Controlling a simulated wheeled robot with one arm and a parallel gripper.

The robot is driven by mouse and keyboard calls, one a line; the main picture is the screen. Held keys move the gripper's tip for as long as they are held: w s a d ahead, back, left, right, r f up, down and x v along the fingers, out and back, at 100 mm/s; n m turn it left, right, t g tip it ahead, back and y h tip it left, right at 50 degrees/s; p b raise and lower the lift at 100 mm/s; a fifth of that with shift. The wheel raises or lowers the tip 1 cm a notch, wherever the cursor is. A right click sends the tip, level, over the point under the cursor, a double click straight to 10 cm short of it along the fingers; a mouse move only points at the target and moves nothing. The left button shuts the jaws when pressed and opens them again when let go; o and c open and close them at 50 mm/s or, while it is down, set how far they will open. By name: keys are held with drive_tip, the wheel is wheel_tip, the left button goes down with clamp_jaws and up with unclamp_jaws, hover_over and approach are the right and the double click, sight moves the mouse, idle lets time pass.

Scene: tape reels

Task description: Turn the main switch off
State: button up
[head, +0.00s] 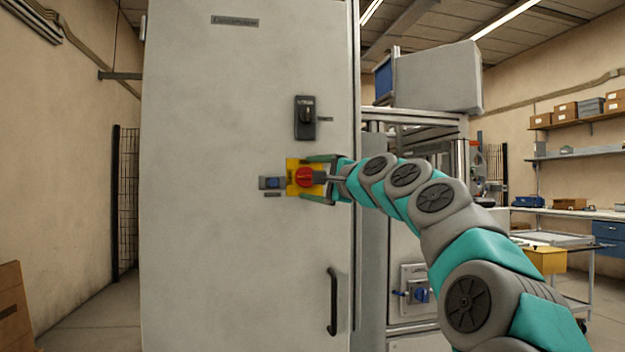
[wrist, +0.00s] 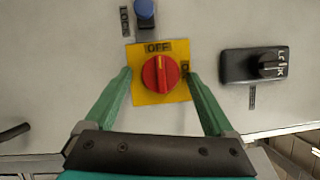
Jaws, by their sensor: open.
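The main switch is a red rotary knob (head: 305,178) on a yellow plate (head: 291,168), on the grey cabinet door. In the wrist view the red knob (wrist: 168,77) has its ridge and pale mark running roughly up and down, the mark towards the OFF label (wrist: 158,48). A second label, partly hidden, is at the plate's right edge. My gripper (head: 318,178) is open in front of the plate. In the wrist view its green fingers (wrist: 161,75) stand on either side of the knob, with a visible gap to it on both sides. Nothing is held.
A blue lock button (wrist: 145,12) sits beside the plate. A black selector switch (head: 306,118) is above it on the door (head: 225,250). A black door handle (head: 333,302) is lower right. Another blue-handled switch (head: 421,295) is on machinery to the right, behind my arm.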

drive_tip(key=shift+s, duration=0.1)
drive_tip(key=b+v, duration=0.1)
drive_tip(key=v, duration=0.6)
drive_tip(key=shift+s+d, duration=0.25)
drive_tip(key=s+f+n+g+h, duration=0.25)
drive_tip(key=s+f, duration=0.35)
drive_tip(key=f, duration=0.5)
drive_tip(key=s+a+f+n+g+h, duration=0.1)
drive_tip(key=s+f+n+g, duration=0.2)
drive_tip(key=s+f, duration=0.55)
drive_tip(key=s+f+n+g+h, duration=0.2)
drive_tip(key=s+f+n+g, duration=0.1)
drive_tip(key=f, duration=1.1)
drive_tip(key=s+d+f+n+g+h, duration=0.1)
drive_tip(key=s+d+f+g+h, duration=0.1)
drive_tip(key=s+d+f, duration=0.3)
drive_tip(key=s+d+f+n+g+h, duration=0.1)
drive_tip(key=s+d+f+g+h, duration=0.1)
drive_tip(key=s+d+f, duration=0.3)
drive_tip(key=s+d+f+n+g+h, duration=0.1)
drive_tip(key=s+d+f+g, duration=0.3)
drive_tip(key=s+f, duration=0.8)
drive_tip(key=s+d+h, duration=0.1)
drive_tip(key=s, duration=0.5)
drive_tip(key=shift+s+d+n, duration=0.3)
drive_tip(key=shift+d+n, duration=0.05)
